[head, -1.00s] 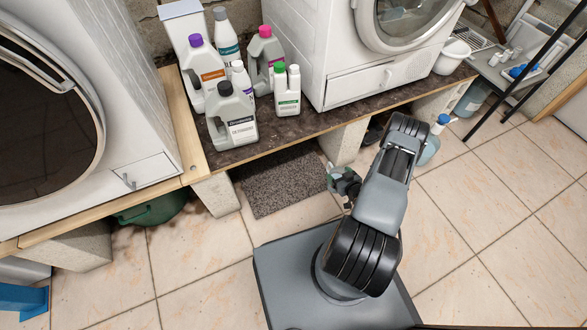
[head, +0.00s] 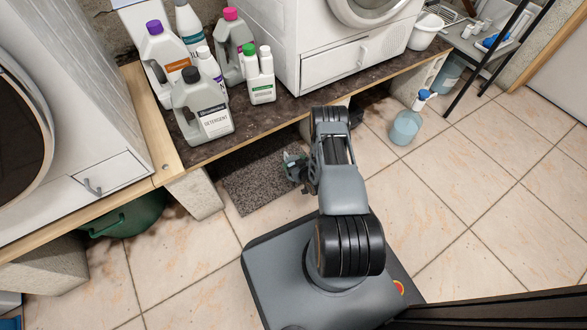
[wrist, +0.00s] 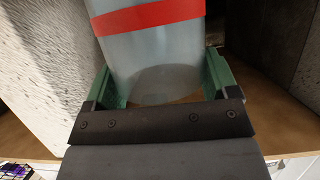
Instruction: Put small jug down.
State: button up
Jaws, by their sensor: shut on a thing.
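The small jug (wrist: 152,62) fills the upper middle of the wrist view. It is a pale, translucent grey-blue body with a red band, tilted slightly in that picture; its top is cut off. My gripper (wrist: 158,78) is shut on it, one green finger on each side. In the head view my gripper (head: 294,168) is low, in front of the plinth and over the near right part of the grey mat. The jug cannot be made out there, and my arm hides part of that area.
Several bottles, including a grey detergent jug (head: 203,105), stand on the dark plinth top (head: 270,118) beside a white washing machine (head: 330,55). A grey mat (head: 262,182) lies below. A blue spray bottle (head: 405,127) stands on the tiles.

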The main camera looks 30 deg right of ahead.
aim_at(289, 163)
jog(key=shift+w+a+f+b, duration=0.15)
jog(key=shift+f+b, duration=0.6)
jog(key=shift+f, duration=1)
jog(key=shift+f, duration=0.1)
jog(key=o, duration=1.4)
